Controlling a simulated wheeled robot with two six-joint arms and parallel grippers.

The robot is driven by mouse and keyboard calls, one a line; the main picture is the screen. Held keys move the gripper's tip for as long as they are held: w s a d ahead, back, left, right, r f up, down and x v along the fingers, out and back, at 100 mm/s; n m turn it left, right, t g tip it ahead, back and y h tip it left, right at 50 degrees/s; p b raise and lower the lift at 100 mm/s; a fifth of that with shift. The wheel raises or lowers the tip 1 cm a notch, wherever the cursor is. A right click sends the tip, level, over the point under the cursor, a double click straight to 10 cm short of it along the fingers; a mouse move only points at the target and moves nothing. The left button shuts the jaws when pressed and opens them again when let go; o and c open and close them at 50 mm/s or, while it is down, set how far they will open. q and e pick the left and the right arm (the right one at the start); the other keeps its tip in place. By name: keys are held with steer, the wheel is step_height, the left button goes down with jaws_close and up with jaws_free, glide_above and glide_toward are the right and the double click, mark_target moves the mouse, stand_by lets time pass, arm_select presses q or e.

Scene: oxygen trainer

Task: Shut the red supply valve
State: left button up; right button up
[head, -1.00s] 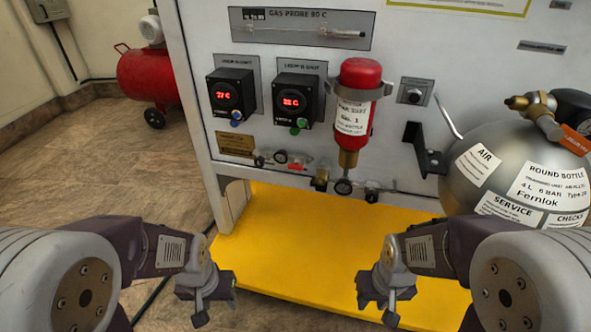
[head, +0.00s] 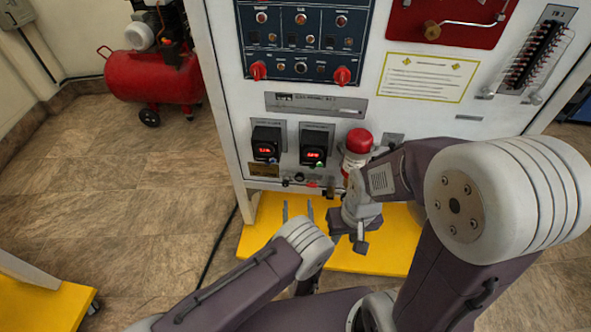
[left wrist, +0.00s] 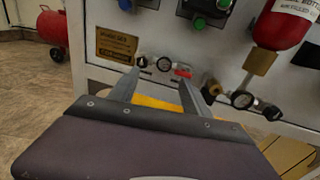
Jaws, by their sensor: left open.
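A small red handle (left wrist: 183,73), likely the red supply valve, sits in the low row of gauges and fittings on the white panel. In the head view it is a tiny red spot (head: 312,184). My left gripper (head: 298,210) is open and empty, its two fingers pointing at the panel just below that row. In the left wrist view the fingers (left wrist: 160,82) stand apart, with the right fingertip close below the red handle; I cannot tell whether they touch. My right gripper (head: 352,232) is right of the left one, below the red bottle; its jaws are unclear.
A red bottle (left wrist: 284,22) with a brass neck hangs right of the row, above a gauge (left wrist: 242,99). A yellow base (head: 385,250) lies below. A red compressor (head: 150,78) stands at the left.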

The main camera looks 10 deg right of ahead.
mark_target(312, 187)
arm_select(q)
steer(key=w+d+h+b, duration=0.1)
steer(key=w, duration=0.1)
steer(key=w+d+m+h+b, duration=0.1)
steer(key=w+d, duration=0.1)
steer(key=w+d+m+b, duration=0.1)
steer(key=w+d, duration=0.1)
steer(key=shift+d+f+h, duration=0.25)
steer(key=shift+h, duration=0.15)
steer(key=shift+w, duration=0.25)
steer(key=shift+r, duration=0.1)
arm_select(e)
steer(key=shift+a+f, duration=0.2)
steer(key=shift+f, duration=0.85)
arm_select(q)
steer(key=shift+c, duration=0.3)
jaws_close()
